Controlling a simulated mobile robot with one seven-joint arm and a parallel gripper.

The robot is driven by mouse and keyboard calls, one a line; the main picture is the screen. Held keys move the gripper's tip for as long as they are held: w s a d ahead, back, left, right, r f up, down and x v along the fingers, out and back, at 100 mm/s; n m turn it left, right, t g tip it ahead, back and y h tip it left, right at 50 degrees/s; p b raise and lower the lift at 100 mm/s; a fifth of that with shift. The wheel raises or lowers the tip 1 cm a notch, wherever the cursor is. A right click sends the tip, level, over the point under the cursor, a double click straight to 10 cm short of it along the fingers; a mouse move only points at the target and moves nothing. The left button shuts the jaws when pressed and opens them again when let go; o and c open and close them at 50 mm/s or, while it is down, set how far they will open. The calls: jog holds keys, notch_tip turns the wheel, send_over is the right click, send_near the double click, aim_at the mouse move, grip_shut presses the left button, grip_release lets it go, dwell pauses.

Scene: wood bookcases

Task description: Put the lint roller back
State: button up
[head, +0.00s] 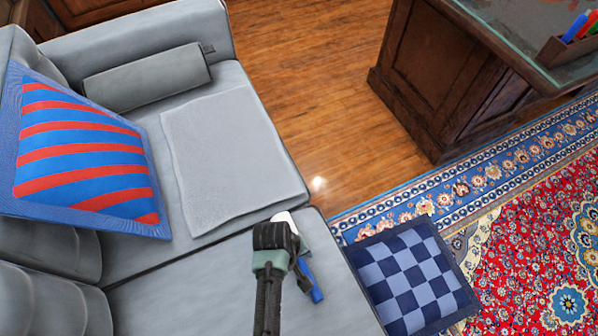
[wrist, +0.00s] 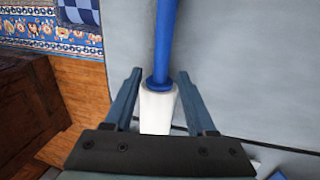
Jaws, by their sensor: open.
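The lint roller has a blue handle (head: 309,281) and a white roll, and it lies on the grey sofa seat near its front edge. In the wrist view the white roll (wrist: 156,108) lies between the fingers of my gripper (wrist: 159,74). The fingers are spread with a gap on each side of it. The blue handle extends away past the fingertips. In the head view my gripper (head: 276,240) is above the roller and hides its middle; the fingertips are hidden there.
The grey sofa (head: 212,292) holds a striped red and blue pillow (head: 85,150), a grey bolster (head: 148,77) and a flat grey cloth (head: 225,155). A checkered blue cushion (head: 412,280) lies on the patterned rug (head: 540,230). A dark wooden desk (head: 440,75) stands at the upper right.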

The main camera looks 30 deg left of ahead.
jog(key=p+v, duration=0.3)
jog(key=v, duration=0.7)
jog(key=shift+r, duration=0.15)
jog(key=w+a+r+m+t+y, duration=0.25)
jog(key=w+r+t, duration=0.25)
jog(key=w+r, duration=0.75)
jog(key=w+d+r+m+t, duration=0.1)
jog(key=w+r+t, duration=0.15)
jog(key=r, duration=0.55)
jog(key=w+d+r+m+t+y, duration=0.1)
jog(key=w+r+t, duration=0.1)
jog(key=w+r, duration=0.35)
jog(key=w+d+r+m+t, duration=0.1)
jog(key=w+r+t, duration=0.15)
jog(key=r, duration=0.75)
jog(key=s+d+r+m+t, duration=0.1)
jog(key=s+d+r+t, duration=0.15)
jog(key=r, duration=0.75)
jog(key=s+d+r+m+t, duration=0.1)
jog(key=s+d+r+t, duration=0.2)
jog(key=r, duration=0.7)
jog(key=s+d+r+m+t, duration=0.2)
jog(key=d+r+t, duration=0.15)
jog(key=r, duration=0.65)
jog(key=s+d+r+t+h, duration=0.2)
jog(key=s+r+t, duration=0.2)
jog(key=s+r, duration=0.3)
jog(key=shift+s+d+r+m+t, duration=0.15)
jog(key=shift+d+r+m+t, duration=0.15)
jog(key=shift+r+m, duration=0.25)
